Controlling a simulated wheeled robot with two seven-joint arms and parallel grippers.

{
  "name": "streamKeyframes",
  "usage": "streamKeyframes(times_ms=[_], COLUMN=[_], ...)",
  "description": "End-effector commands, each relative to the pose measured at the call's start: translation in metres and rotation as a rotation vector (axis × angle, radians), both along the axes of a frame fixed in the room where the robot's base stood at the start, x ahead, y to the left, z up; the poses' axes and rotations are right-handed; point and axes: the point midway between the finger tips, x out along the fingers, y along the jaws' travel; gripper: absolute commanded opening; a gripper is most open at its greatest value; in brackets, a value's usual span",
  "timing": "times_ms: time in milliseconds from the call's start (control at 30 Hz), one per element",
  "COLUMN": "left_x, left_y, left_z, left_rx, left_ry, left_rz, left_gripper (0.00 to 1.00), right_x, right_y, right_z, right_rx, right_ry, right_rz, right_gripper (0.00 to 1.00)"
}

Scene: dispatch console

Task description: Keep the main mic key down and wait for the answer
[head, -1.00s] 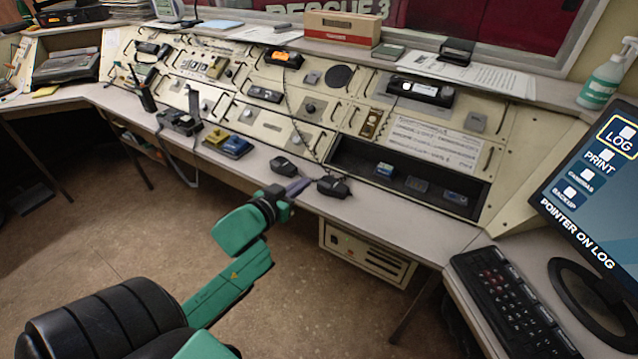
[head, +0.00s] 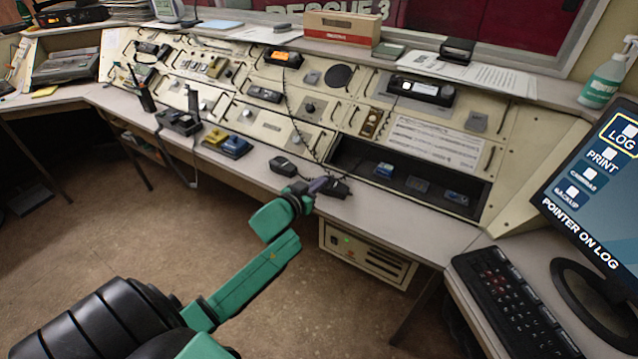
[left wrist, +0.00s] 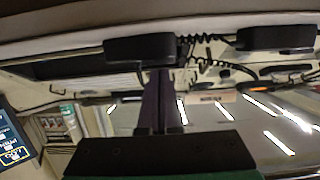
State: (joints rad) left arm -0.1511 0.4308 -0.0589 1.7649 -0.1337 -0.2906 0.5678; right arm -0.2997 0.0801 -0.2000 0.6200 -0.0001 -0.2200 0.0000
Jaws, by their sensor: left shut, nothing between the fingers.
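Two black desk mics stand on the front ledge of the console. The right one (head: 337,189) also shows in the left wrist view (left wrist: 138,47); the left one (head: 283,166) also shows there (left wrist: 275,38). I cannot read which is the main one. My left gripper (head: 319,184) is shut and empty, its purple fingers at the right mic. In the left wrist view the fingertips (left wrist: 159,72) reach this mic's edge; I cannot tell whether they touch it or press a key. The fingers partly cover that mic in the head view. My right gripper is not in view.
A coiled cord (head: 291,117) hangs down the panel towards the mics. Yellow and blue blocks (head: 226,143) and a handset cradle (head: 178,122) stand left on the ledge. An open dark bay (head: 410,183) is at the right. A monitor (head: 592,175) shows "POINTER ON LOG".

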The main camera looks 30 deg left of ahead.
Motion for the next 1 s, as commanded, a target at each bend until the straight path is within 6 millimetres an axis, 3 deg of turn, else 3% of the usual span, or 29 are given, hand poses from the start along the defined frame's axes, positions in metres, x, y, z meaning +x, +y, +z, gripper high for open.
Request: streamKeyframes(times_ms=[200,1000], left_x=[0.000,-0.002], left_y=[0.000,0.000], left_z=[-0.018,-0.025], left_rx=[-0.002,-0.004], left_ry=[0.002,0.018], left_rz=[0.001,0.003], left_gripper=[0.00,0.00], right_x=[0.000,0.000], right_y=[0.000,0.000], right_z=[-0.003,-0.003], right_rx=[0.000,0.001], right_ry=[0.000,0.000], right_rz=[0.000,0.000], right_gripper=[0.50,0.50])
